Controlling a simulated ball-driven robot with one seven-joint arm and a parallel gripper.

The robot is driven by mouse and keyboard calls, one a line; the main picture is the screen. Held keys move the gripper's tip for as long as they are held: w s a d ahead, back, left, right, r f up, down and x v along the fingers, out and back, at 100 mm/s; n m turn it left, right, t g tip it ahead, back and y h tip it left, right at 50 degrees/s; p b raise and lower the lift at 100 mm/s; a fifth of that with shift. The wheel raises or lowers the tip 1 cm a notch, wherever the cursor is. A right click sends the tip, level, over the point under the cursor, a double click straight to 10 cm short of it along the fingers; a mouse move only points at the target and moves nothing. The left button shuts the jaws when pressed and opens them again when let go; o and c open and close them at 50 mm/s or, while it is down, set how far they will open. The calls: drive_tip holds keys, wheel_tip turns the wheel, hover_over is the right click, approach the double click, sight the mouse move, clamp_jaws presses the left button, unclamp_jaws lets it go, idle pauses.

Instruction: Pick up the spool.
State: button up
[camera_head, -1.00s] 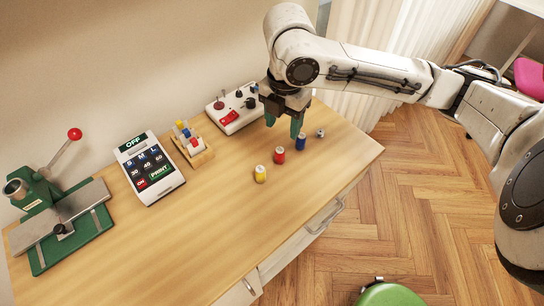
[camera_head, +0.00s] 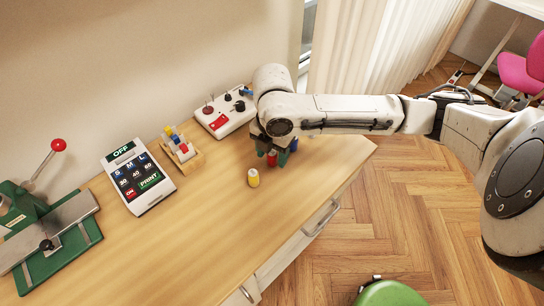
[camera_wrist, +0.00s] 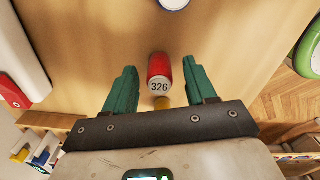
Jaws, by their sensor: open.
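Several thread spools stand on the wooden table. A red spool (camera_head: 272,159) stands under my gripper (camera_head: 273,154). In the wrist view the red spool (camera_wrist: 159,72), marked 326, lies between the two green fingers of my open gripper (camera_wrist: 159,68), with a gap on each side. A yellow spool (camera_head: 253,177) stands in front of it; its edge shows in the wrist view (camera_wrist: 163,102) behind the gripper's bar. A blue spool (camera_head: 294,145) stands beyond the red one, partly hidden by my gripper. The task does not name a colour.
The table (camera_head: 200,240) is clear in front. A green chair (camera_head: 391,293) stands below the table's edge.

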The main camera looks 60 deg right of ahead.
drive_tip(key=shift+f, duration=0.2)
drive_tip(key=shift+c, duration=0.5)
clamp_jaws()
